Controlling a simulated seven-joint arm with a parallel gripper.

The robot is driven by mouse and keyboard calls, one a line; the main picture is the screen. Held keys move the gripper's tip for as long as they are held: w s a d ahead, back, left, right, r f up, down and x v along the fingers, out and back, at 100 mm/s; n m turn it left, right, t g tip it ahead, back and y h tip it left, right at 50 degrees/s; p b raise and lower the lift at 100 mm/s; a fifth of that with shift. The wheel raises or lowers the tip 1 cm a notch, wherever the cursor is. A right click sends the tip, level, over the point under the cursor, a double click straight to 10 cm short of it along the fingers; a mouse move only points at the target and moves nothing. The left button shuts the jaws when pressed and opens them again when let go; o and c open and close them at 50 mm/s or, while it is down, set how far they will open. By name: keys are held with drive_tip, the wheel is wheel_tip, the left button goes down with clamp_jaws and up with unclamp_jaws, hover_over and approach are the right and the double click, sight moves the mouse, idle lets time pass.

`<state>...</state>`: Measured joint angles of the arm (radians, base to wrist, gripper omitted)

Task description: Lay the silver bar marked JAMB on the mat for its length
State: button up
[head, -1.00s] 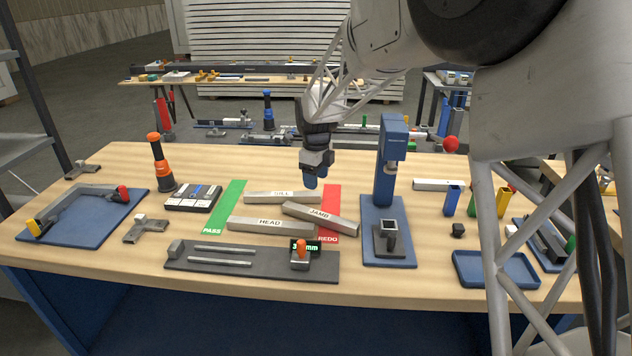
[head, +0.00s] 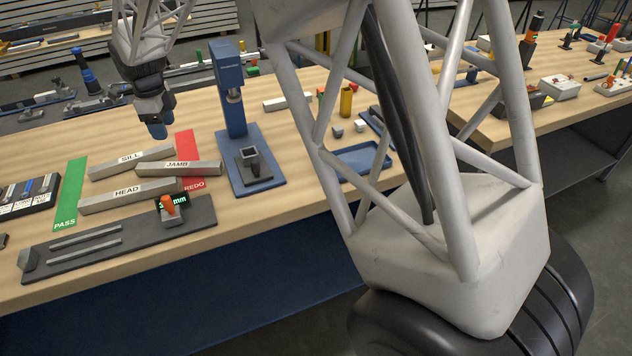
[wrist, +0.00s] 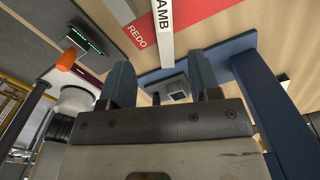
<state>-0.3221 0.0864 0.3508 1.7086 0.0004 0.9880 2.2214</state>
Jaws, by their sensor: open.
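The silver bar marked JAMB (head: 200,168) lies across the red REDO mat (head: 188,145); its left part is beside the SILL bar. In the wrist view the JAMB bar (wrist: 166,45) shows partly, with its lettering cut by the top edge. The green PASS mat (head: 70,190) lies left of the bars and its middle is bare. The bars marked SILL (head: 108,168) and HEAD (head: 105,201) lie between the mats. My gripper (head: 158,132) is open and empty above and behind the bars. Its two fingers (wrist: 160,80) stand apart in the wrist view.
A dark measuring rail (head: 110,245) with an orange-knobbed slider (head: 168,206) and a partly hidden mm readout lies in front. A blue press stand (head: 230,95) rises right of the red mat. A blue tray (head: 362,160) lies farther right.

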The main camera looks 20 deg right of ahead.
drive_tip(key=s+d+r+n+t, duration=0.1)
drive_tip(key=s+d+r+n, duration=0.4)
drive_tip(key=s+d, duration=0.35)
drive_tip(key=s+d+r+n, duration=0.5)
drive_tip(key=s+d, duration=0.2)
drive_tip(key=s, duration=0.3)
drive_tip(key=s+d+f+n, duration=0.1)
drive_tip(key=s+d+n, duration=0.2)
drive_tip(key=s, duration=0.5)
drive_tip(key=s+d+f+n+t, duration=0.1)
drive_tip(key=s+d+n, duration=0.2)
drive_tip(key=s, duration=0.5)
drive_tip(key=s+d+f+n, duration=0.1)
drive_tip(key=s+d+n, duration=0.2)
drive_tip(key=s, duration=0.6)
drive_tip(key=n, duration=0.2)
drive_tip(key=shift+n+t, duration=0.3)
drive_tip(key=shift+d, duration=0.1)
